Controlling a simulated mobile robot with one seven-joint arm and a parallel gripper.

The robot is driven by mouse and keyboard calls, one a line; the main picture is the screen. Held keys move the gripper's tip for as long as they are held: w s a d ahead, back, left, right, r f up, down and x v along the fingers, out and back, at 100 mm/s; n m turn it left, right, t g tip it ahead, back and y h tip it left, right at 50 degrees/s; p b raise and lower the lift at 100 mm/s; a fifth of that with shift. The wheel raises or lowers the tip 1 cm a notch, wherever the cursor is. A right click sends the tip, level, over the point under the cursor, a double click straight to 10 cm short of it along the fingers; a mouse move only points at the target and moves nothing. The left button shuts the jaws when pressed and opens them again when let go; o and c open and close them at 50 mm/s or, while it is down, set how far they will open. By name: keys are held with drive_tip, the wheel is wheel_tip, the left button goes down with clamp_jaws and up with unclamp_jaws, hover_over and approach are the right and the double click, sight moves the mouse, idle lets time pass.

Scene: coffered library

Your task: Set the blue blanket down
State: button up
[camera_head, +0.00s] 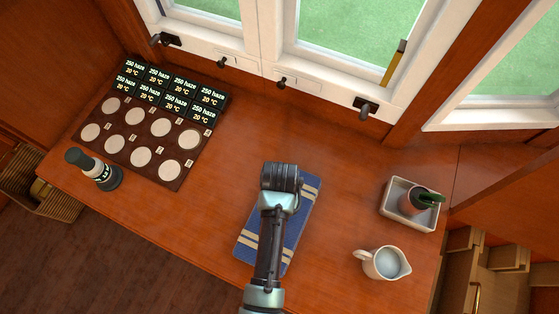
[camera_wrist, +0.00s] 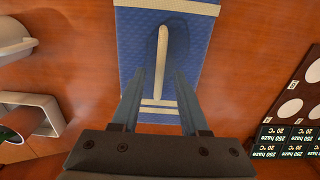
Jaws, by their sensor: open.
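The blue blanket (camera_head: 300,207), with cream stripes near its ends, lies flat on the wooden table (camera_head: 340,215). It also shows in the wrist view (camera_wrist: 135,45). A cream bar-like piece (camera_wrist: 163,50) stands out lengthwise along its middle, with a dark shadow around it. My gripper (camera_wrist: 160,82) is open, its two fingers apart over the blanket, one on each side of the bar's line. Nothing shows gripped between them. In the head view my wrist and arm cover the middle of the blanket and hide the fingers. Whether the fingertips touch the blanket, I cannot tell.
The table between board and blanket is clear.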

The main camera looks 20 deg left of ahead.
wheel_tip(320, 180, up, 11)
drive_tip(key=p, duration=0.2)
drive_tip(key=w+r+t+y, duration=0.2)
drive_tip(key=w+r+t, duration=0.6)
drive_tip(key=w+r, duration=0.8)
drive_tip(key=w+d+r+t, duration=0.1)
drive_tip(key=w+r+t, duration=0.15)
drive_tip(key=r, duration=0.55)
drive_tip(key=w+r+t, duration=0.2)
drive_tip(key=r+t, duration=0.1)
drive_tip(key=r, duration=0.5)
drive_tip(key=s+d+r+t, duration=0.1)
drive_tip(key=d+r+t, duration=0.15)
drive_tip(key=r, duration=0.55)
drive_tip(key=d+r+t, duration=0.1)
drive_tip(key=r+t, duration=0.2)
drive_tip(key=r, duration=0.6)
drive_tip(key=s+d+r+t+h, duration=0.1)
drive_tip(key=s+r+t, duration=0.3)
drive_tip(key=r, duration=0.5)
drive_tip(key=s+d+r+t+h, duration=0.1)
drive_tip(key=s+r+t, duration=0.3)
drive_tip(key=s+r, duration=0.4)
wheel_tip(320, 180, up, 2)
drive_tip(key=shift+s+d+r, duration=0.1)
drive_tip(key=shift+s+d, duration=0.2)
drive_tip(key=shift+d, duration=0.5)
